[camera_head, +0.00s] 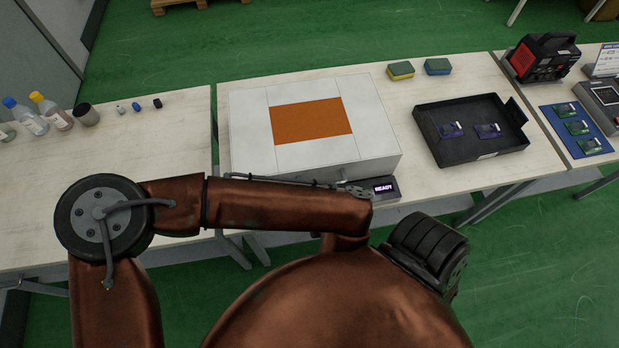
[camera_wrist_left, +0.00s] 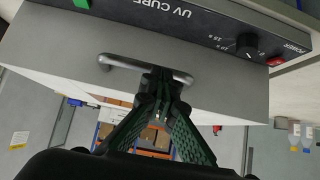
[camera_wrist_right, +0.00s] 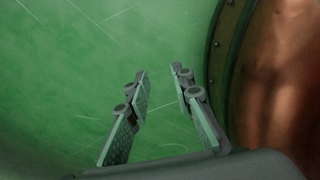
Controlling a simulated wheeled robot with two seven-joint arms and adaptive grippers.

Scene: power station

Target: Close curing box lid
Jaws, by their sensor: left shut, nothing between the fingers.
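The curing box lid (camera_head: 245,120) is white with an orange window (camera_head: 311,120) and lies level over the box on the middle table. The control unit (camera_head: 385,188) at its front right shows a lit "READY" display. In the left wrist view, the lid's grey front face (camera_wrist_left: 60,50) carries a bar handle (camera_wrist_left: 118,62), with the "UV CURE" panel (camera_wrist_left: 200,25) alongside. My left gripper (camera_wrist_left: 160,82) is shut and empty, its tips at the handle; contact is unclear. My arm hides part of the box front in the head view. My right gripper (camera_wrist_right: 160,75) is open and empty above green floor.
A black tray (camera_head: 462,158) with circuit boards stands right of the box, with two sponges (camera_head: 400,71) behind it. Bottles (camera_head: 50,112) and a dark cup (camera_head: 86,115) stand on the left table. A red-black machine (camera_head: 543,57) is at far right.

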